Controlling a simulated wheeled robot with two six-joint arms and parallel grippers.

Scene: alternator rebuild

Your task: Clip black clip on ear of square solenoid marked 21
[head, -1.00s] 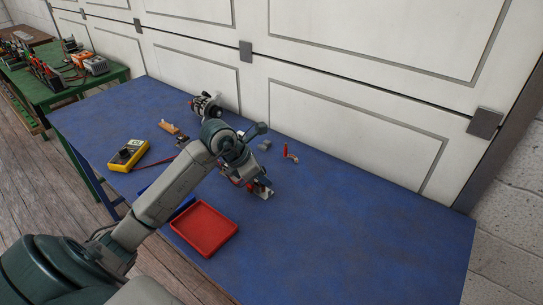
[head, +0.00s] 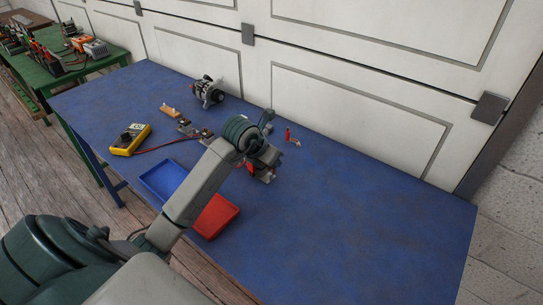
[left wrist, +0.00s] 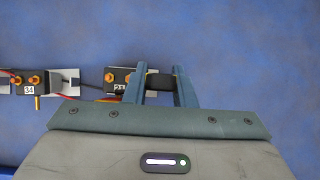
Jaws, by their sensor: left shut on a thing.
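In the left wrist view, my left gripper (left wrist: 160,83) is shut on the black clip (left wrist: 161,82), which lies between its two fingers. The square solenoid marked 21 (left wrist: 117,78) is just left of the fingers, its label partly covered by the left finger. Its pale metal ear (left wrist: 152,71) shows behind that finger; I cannot tell whether the clip touches it. A second solenoid, marked 34 (left wrist: 33,84), stands farther left. In the head view, my arm hides most of the gripper (head: 268,160). My right gripper is not in view.
A blue tray (head: 150,184) and a red tray (head: 217,215) are at the bench's front. A yellow multimeter (head: 130,139) lies left, an alternator (head: 208,91) stands at the back, and a small red-handled item (head: 288,134) lies near the wall. The bench's right side is clear.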

